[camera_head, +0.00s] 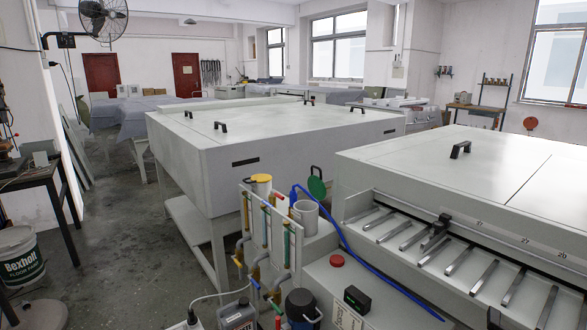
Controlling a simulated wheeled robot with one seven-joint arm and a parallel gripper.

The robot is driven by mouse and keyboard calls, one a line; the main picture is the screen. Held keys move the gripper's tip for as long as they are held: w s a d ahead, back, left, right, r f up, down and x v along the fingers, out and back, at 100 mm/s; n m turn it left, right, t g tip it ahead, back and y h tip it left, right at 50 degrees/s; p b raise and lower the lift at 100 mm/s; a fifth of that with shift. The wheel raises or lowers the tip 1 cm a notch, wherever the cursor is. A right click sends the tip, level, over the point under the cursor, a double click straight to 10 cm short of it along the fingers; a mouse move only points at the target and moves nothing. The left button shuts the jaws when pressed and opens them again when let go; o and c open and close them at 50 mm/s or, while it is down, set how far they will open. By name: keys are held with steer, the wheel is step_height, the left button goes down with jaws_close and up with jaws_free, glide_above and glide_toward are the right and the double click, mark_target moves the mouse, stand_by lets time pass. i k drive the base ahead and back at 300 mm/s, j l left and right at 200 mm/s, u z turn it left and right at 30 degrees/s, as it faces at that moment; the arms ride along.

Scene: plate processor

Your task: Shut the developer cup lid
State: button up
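An open-topped pale grey cup (305,215) stands on the machine behind the pipe panel. A round green lid (317,187) with a black handle stands up on edge at the cup's far side, so the cup is uncovered. A second cup to the left has a yellow lid (261,178) lying flat on top. No label tells which cup is the developer cup. My gripper is not in view.
A panel with coloured pipes and valves (268,236) stands in front of the cups. A blue hose (350,245) runs to the right of the open cup. A red button (337,261) sits on the machine top. Large white machines flank the cups. Grey floor (130,240) is clear at left.

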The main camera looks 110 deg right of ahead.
mark_target(317, 188)
steer(key=l+z, duration=0.2)
steer(key=z, duration=0.2)
steer(key=k+l+z, duration=0.1)
steer(key=z, duration=0.3)
steer(key=l+z, duration=0.5)
steer(key=z, duration=0.3)
